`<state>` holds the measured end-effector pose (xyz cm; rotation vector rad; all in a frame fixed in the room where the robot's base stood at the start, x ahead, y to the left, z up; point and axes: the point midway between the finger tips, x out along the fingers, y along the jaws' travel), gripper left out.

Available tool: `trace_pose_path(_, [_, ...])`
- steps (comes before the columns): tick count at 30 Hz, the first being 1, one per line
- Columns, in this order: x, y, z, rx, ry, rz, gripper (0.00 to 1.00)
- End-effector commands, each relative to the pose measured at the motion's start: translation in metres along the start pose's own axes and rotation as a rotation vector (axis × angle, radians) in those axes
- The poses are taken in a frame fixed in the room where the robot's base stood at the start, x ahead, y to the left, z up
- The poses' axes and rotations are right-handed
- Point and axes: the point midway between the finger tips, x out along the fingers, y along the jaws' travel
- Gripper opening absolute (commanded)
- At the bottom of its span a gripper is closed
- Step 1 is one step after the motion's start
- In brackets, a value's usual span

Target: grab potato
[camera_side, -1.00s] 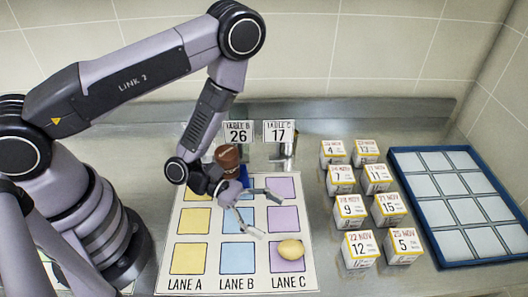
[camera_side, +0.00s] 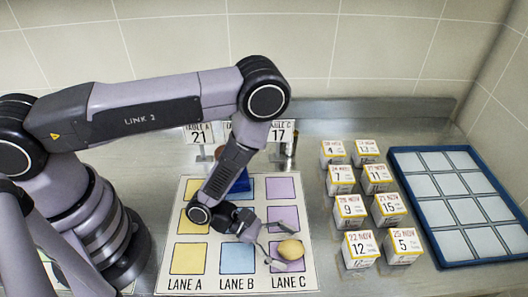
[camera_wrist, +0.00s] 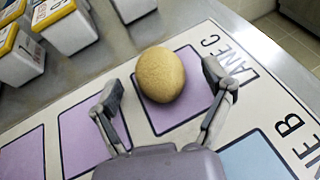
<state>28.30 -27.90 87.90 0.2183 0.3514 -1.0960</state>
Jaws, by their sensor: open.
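The potato (camera_side: 290,249) is a yellow-brown oval lying on the front purple square of lane C on the board. It also shows in the wrist view (camera_wrist: 160,75), in front of my gripper and between the lines of its two fingers. My gripper (camera_side: 281,244) is open and reaches down toward the potato from the left and behind. In the wrist view my gripper's fingers (camera_wrist: 164,88) stand apart, one on each side of the potato, with clear gaps. I cannot tell how high the fingertips are above the board.
The board (camera_side: 210,283) has yellow, blue and purple squares. Several small dated boxes (camera_side: 350,209) stand to the right, with a blue-rimmed tray (camera_side: 437,255) beyond them. Table number signs (camera_side: 199,135) stand at the back. A blue block (camera_side: 240,181) is partly hidden behind my arm.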

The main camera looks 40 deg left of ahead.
Motion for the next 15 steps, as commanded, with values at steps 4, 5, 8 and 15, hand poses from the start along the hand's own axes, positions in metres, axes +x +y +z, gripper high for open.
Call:
trace_pose_path(4, [-0.0003, 0.0000, 0.0001, 0.000, 0.000, 0.000, 0.78])
trace_pose_path(5, [-0.0004, 0.0000, 0.0001, 0.000, 0.000, 0.000, 0.74])
trace_pose_path(8, [-0.0005, 0.0000, 0.0001, 0.000, 0.000, 0.000, 0.61])
trace_pose_path(15, [-0.0006, -0.0001, 0.0001, 0.000, 0.000, -0.001, 0.30])
